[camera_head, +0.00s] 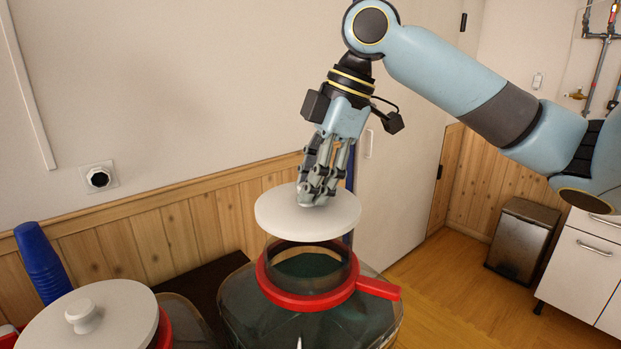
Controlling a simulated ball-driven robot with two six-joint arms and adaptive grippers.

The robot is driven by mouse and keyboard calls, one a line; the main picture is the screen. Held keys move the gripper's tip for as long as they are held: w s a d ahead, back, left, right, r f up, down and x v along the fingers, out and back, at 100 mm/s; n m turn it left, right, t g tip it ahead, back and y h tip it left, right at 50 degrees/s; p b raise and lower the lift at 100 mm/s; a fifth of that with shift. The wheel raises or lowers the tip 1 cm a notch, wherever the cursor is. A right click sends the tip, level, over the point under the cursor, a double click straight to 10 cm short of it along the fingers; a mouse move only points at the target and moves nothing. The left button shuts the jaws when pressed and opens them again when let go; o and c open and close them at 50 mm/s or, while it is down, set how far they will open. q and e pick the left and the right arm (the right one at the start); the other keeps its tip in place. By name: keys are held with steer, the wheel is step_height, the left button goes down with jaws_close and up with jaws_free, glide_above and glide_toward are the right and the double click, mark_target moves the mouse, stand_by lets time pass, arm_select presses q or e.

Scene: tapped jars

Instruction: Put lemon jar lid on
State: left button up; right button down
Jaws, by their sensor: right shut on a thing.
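The white round lid (283,222) hangs level above the open mouth of a large glass jar (259,318). The jar has a red collar (309,301) with a handle pointing right. A clear gap shows between lid and collar, with the glass neck (300,262) in it; I cannot tell whether the lid touches the neck's rim. My right gripper (316,198) points down, shut at the lid's top centre, hiding its knob. Dark contents show through the jar glass. My left gripper is not in view.
A second jar with a white knobbed lid (120,318) stands at the lower left. A stack of blue cups (40,262) is behind it. A wood-panelled wall is close behind the jars. A bin (517,240) and white drawers (583,256) stand at the right.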

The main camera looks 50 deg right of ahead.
mark_target(311, 213)
step_height(311, 213, down, 2)
steer(key=shift+f+b, duration=0.1)
steer(key=shift+b, duration=0.3)
steer(key=shift+f+b, duration=0.8)
steer(key=shift+f, duration=0.9)
steer(key=shift+r, duration=0.15)
steer(key=shift+p, duration=0.3)
steer(key=shift+f+b, duration=0.4)
steer(key=shift+f, duration=0.55)
steer(key=c, duration=0.9)
jaws_free()
steer(key=shift+c, duration=0.2)
